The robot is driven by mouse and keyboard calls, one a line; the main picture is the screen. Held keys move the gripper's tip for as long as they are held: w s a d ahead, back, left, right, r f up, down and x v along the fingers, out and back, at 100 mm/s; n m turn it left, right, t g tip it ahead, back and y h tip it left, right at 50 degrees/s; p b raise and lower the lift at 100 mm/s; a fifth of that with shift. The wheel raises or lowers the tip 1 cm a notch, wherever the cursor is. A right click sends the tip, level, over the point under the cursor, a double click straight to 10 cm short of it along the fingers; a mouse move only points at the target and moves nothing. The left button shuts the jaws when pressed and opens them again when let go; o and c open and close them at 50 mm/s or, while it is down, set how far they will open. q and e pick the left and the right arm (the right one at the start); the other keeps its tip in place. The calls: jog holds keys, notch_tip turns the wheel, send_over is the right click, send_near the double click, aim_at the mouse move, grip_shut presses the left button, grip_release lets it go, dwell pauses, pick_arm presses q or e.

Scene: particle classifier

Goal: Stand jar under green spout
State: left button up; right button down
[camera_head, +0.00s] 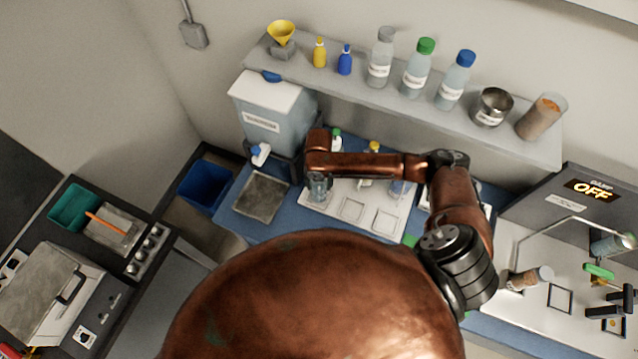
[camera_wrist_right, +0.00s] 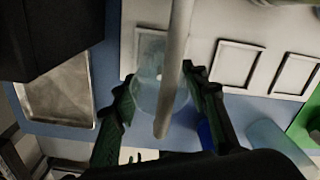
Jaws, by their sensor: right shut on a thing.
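My right gripper (camera_head: 318,184) is at the left end of the white tray, seen from above and partly covered by my wrist. It is shut on a clear bluish jar (camera_head: 319,192), which is over or on the tray's leftmost square; I cannot tell if it touches. In the wrist view the gripper (camera_wrist_right: 160,105) has its dark green fingers on both sides of the jar (camera_wrist_right: 150,98). A pale rod crosses in front of the jar there. A green spout-like part (camera_head: 599,271) is at the far right, on the grey machine. My left gripper is not in view.
The white tray (camera_head: 352,210) has square outlines and small bottles behind. A white-lidded dispenser (camera_head: 265,105) and metal tray (camera_head: 262,194) are left of it. A shelf (camera_head: 360,98) with bottles hangs behind. At right, an orange-filled jar (camera_head: 530,278) is by the "OFF" machine.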

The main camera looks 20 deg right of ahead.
jog(key=shift+f, duration=0.1)
jog(key=c, duration=1.2)
grip_release()
jog(key=shift+o, duration=0.2)
notch_tip(320, 180, up, 12)
jog(key=shift+r+b, duration=0.15)
jog(key=shift+b, duration=0.55)
